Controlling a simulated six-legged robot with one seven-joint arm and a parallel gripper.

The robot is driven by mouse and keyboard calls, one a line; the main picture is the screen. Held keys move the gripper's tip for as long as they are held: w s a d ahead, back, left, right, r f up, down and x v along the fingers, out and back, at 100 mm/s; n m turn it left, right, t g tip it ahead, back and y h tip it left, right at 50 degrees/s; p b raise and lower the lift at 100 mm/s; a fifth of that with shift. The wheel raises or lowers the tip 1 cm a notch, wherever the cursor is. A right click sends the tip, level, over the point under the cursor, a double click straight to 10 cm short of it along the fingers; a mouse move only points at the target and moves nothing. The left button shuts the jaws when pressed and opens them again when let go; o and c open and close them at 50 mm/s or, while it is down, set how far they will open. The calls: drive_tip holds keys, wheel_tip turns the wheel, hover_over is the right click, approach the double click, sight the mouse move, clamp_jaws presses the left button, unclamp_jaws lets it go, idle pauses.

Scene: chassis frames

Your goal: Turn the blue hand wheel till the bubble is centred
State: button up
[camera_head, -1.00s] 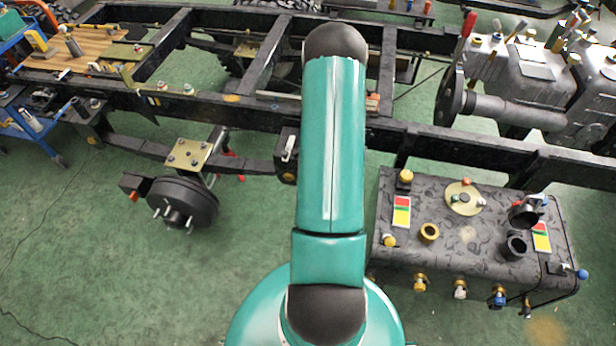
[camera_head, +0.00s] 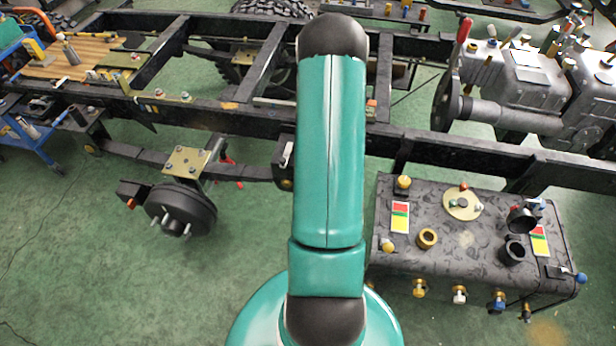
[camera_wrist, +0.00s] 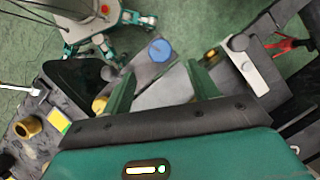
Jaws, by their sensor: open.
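The blue hand wheel (camera_wrist: 160,50) shows in the wrist view as a round blue disc, just beyond the fingertips and about centred between them. My gripper (camera_wrist: 160,84) is open, with its two dark green fingers apart and nothing between them. I cannot tell its distance from the wheel. A small yellow piece (camera_wrist: 211,54) in a dark mount lies right of the wheel; it may be the bubble vial, but no bubble can be made out. In the head view my teal arm covers the middle, and neither wheel nor gripper shows.
A pale bar with a round knob (camera_wrist: 250,66) lies right of the fingers in the wrist view. The dark tank (camera_head: 465,250) with fittings stands at the right in the head view. The chassis rail (camera_head: 470,150) crosses behind. A hub drum (camera_head: 181,212) stands left.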

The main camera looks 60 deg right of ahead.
drive_tip(key=v, duration=0.5)
drive_tip(key=shift+d+r, duration=0.1)
drive_tip(key=shift+r, duration=0.2)
drive_tip(key=w+a+r+n+h, duration=0.2)
drive_tip(key=w+a+r+n, duration=0.2)
drive_tip(key=a+r, duration=0.6)
drive_tip(key=w+a+r+n+h, duration=0.1)
drive_tip(key=w+a+r+n, duration=0.35)
drive_tip(key=a+r, duration=0.5)
drive_tip(key=s+a+r+n+t, duration=0.1)
drive_tip(key=s+a+r+n, duration=0.2)
drive_tip(key=a, duration=0.4)
drive_tip(key=s+a+r+n+t+h, duration=0.1)
drive_tip(key=s+a+r+n+t, duration=0.1)
drive_tip(key=s+a+r+n, duration=0.2)
drive_tip(key=s+a+r+n+t, duration=0.2)
drive_tip(key=s+a+r+n, duration=0.1)
drive_tip(key=a, duration=0.8)
drive_tip(key=shift+s+r+n, duration=0.25)
drive_tip(key=shift+r+n, duration=0.2)
